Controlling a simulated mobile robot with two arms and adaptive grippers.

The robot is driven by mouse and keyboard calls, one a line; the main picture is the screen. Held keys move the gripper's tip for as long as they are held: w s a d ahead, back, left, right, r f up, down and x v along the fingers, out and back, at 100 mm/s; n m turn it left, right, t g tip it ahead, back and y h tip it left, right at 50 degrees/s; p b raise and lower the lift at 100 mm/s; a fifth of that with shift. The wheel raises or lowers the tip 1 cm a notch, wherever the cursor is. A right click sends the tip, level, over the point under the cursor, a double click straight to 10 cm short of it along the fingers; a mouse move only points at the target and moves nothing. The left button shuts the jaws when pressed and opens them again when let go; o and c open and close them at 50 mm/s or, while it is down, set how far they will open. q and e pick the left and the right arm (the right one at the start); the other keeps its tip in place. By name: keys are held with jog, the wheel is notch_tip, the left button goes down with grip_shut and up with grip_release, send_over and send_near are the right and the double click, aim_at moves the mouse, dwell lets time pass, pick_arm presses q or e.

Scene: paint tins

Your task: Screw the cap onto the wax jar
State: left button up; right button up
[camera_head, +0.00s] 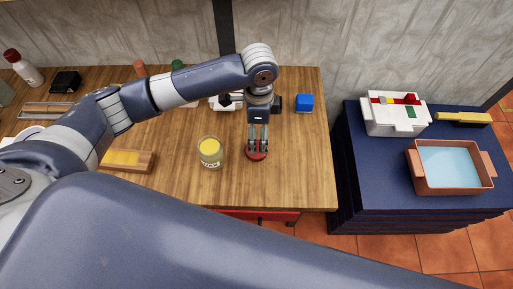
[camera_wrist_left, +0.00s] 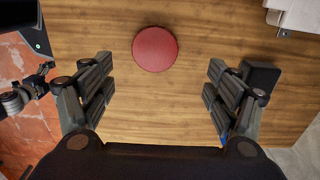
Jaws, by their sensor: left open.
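The wax jar (camera_head: 210,152) is a clear glass jar with yellow wax and a dark label reading WAX. It stands upright and uncapped on the wooden table. A round red cap (camera_head: 257,156) lies on the table to the right of the jar. In the left wrist view the cap (camera_wrist_left: 155,48) lies ahead of the fingers, in line with the gap between them. My left gripper (camera_head: 257,150) points down over the cap. In the left wrist view its fingers (camera_wrist_left: 158,95) are wide apart with nothing between them. The jar is not seen there.
A blue block (camera_head: 304,103) and a black block (camera_wrist_left: 262,76) are near my left gripper. A wooden block with a yellow top (camera_head: 123,159) lies left of the jar. A navy cabinet (camera_head: 344,160) with a water tub (camera_head: 452,187) stands at the right. The table's right front is clear.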

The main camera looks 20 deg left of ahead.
pick_arm(q)
jog(key=shift+f, duration=1.05)
jog(key=f, duration=0.2)
jog(key=s+f, duration=0.1)
jog(key=f, duration=0.1)
jog(key=shift+a+f+p, duration=0.1)
jog(key=shift+a+p, duration=0.05)
jog(key=shift+p, duration=0.2)
jog(key=shift+f, duration=0.5)
jog(key=c, duration=0.9)
